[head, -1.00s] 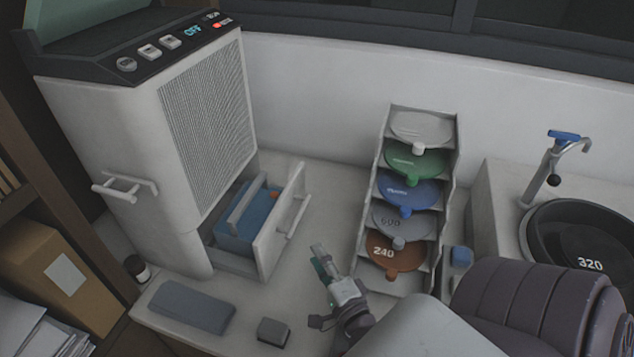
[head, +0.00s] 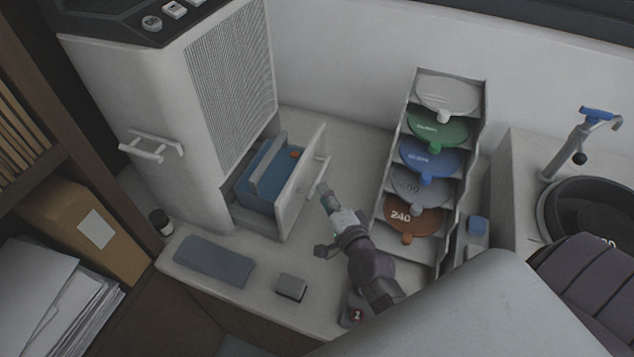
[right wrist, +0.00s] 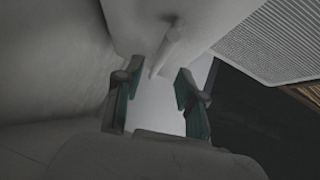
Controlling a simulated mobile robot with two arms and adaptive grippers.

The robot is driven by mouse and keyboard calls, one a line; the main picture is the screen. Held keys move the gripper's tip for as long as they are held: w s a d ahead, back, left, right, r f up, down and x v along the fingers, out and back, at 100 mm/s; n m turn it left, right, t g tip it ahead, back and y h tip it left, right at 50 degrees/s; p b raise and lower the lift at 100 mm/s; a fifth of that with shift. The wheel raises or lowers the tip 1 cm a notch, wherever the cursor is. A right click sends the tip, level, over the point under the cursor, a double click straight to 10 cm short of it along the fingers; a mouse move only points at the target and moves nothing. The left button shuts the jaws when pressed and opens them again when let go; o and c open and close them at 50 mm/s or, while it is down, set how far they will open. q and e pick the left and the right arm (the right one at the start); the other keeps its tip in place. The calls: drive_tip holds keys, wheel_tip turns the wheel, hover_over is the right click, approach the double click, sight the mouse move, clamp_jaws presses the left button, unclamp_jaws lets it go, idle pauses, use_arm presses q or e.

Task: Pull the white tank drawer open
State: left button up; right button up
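The white tank drawer (head: 298,200) juts out of the bottom of the white machine (head: 170,110), partly open. A blue tank (head: 257,193) with a raised handle sits in it. The drawer's front bears a white bar handle (head: 317,178). My right gripper (head: 324,192) is just in front of that handle, close to its lower end. In the right wrist view the gripper (right wrist: 155,92) is open, its green-padded fingers apart. There the bar handle (right wrist: 167,48) lies ahead of the gap between the fingertips, not gripped. My left gripper is not in view.
A rack of coloured discs (head: 458,215) stands to the right of my right gripper. A grey slab (head: 214,260) and a small grey block (head: 291,287) lie in front of the drawer. A dark bottle (head: 161,222) stands left. A black basin (head: 590,205) is at the right.

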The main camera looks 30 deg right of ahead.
sight(317, 180)
drive_tip(key=w, duration=0.4)
drive_tip(key=w+f+b, duration=0.1)
drive_tip(key=w, duration=0.1)
drive_tip(key=shift+d, duration=0.2)
drive_tip(key=shift+c, duration=0.2)
clamp_jaws()
drive_tip(key=shift+s, duration=0.1)
